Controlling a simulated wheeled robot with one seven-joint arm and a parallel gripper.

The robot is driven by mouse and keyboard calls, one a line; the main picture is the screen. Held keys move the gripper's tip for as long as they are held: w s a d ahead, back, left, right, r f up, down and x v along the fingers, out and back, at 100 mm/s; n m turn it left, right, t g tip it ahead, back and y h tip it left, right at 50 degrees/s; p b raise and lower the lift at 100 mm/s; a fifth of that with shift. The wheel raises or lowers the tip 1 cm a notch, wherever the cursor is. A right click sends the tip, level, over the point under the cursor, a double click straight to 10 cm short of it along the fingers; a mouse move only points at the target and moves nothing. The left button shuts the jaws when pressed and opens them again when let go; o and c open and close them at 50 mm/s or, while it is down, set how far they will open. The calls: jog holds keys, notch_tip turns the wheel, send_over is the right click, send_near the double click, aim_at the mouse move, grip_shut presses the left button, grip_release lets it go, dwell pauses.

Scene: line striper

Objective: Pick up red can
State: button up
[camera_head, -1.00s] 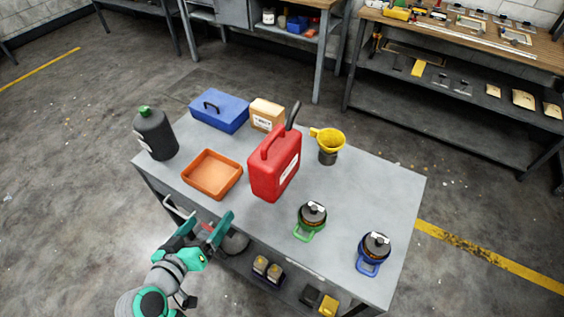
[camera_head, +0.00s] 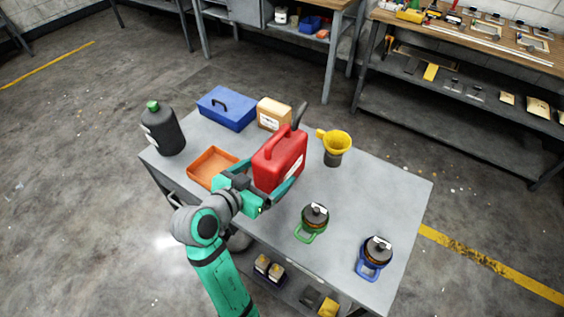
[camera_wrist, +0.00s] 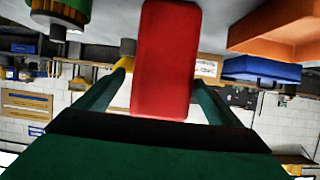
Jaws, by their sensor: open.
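The red can (camera_head: 280,158) is a jerry can with a handle on top, a dark spout and a white label. It stands upright on the grey table (camera_head: 375,193). My gripper (camera_head: 268,182) is open at the can's near side, with its fingers on either side of the body. In the wrist view, the red can (camera_wrist: 166,60) fills the space between the two fingers (camera_wrist: 160,95). I cannot tell whether either finger touches it.
An orange tray (camera_head: 203,166) lies just left of the can. A black bottle (camera_head: 163,130) is far left; green-handled (camera_head: 313,220) and blue-handled (camera_head: 375,256) containers are right.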

jog(key=shift+f+x, duration=0.1)
jog(key=shift+x, duration=1.3)
jog(key=shift+f+x, duration=0.15)
jog(key=shift+x, duration=1.3)
jog(key=shift+a, duration=0.25)
jog(key=c, duration=2.2)
jog(key=shift+o, duration=0.2)
jog(key=shift+r, duration=0.2)
